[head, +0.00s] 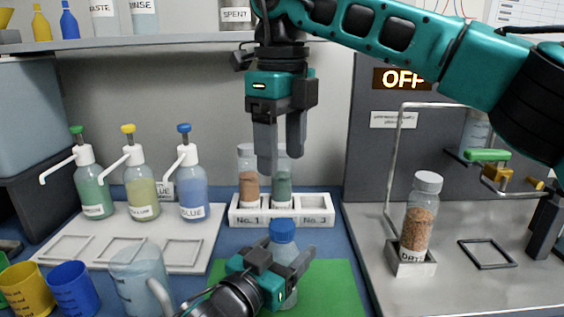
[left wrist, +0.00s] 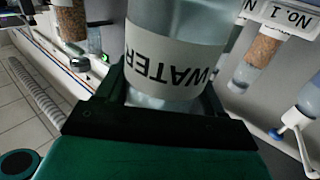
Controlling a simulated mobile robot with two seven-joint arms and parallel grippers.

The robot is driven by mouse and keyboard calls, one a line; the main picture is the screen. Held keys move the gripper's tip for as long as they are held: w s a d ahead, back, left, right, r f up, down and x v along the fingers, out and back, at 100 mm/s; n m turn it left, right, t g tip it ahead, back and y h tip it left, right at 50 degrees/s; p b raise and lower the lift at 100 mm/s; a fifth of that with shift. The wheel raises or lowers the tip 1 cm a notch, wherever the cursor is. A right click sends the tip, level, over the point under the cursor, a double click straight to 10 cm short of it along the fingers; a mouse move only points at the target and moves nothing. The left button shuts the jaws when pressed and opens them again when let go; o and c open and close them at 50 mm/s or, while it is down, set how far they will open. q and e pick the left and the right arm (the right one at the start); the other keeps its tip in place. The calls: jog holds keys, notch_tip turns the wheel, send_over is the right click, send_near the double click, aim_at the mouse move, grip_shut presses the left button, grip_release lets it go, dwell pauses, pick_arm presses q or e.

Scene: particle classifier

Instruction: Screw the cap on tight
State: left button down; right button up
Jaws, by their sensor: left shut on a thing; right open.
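A clear bottle (head: 287,262) with a blue cap (head: 282,231) stands upright over the green mat. Its label reads WATER in the left wrist view (left wrist: 170,62). My left gripper (head: 277,270) is shut around the bottle's body, below the cap. The cap sits on top of the bottle; I cannot tell how tight it is. My right gripper (head: 280,155) is open and empty, pointing down above the bottle and in front of the vial rack. Part of the bottle's lower body is hidden by my left gripper.
A white rack (head: 281,222) with two vials stands behind. Pump bottles (head: 141,190) stand at left, with yellow and blue cups (head: 72,290) and a clear jug (head: 140,275) in front. At right, a DRT-labelled vial (head: 418,220) stands in a holder. The green mat (head: 335,290) has bare room.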

pick_arm(q)
jog(key=shift+c, duration=0.3)
grip_release()
jog(key=p+v, duration=0.1)
jog(key=v, duration=1.2)
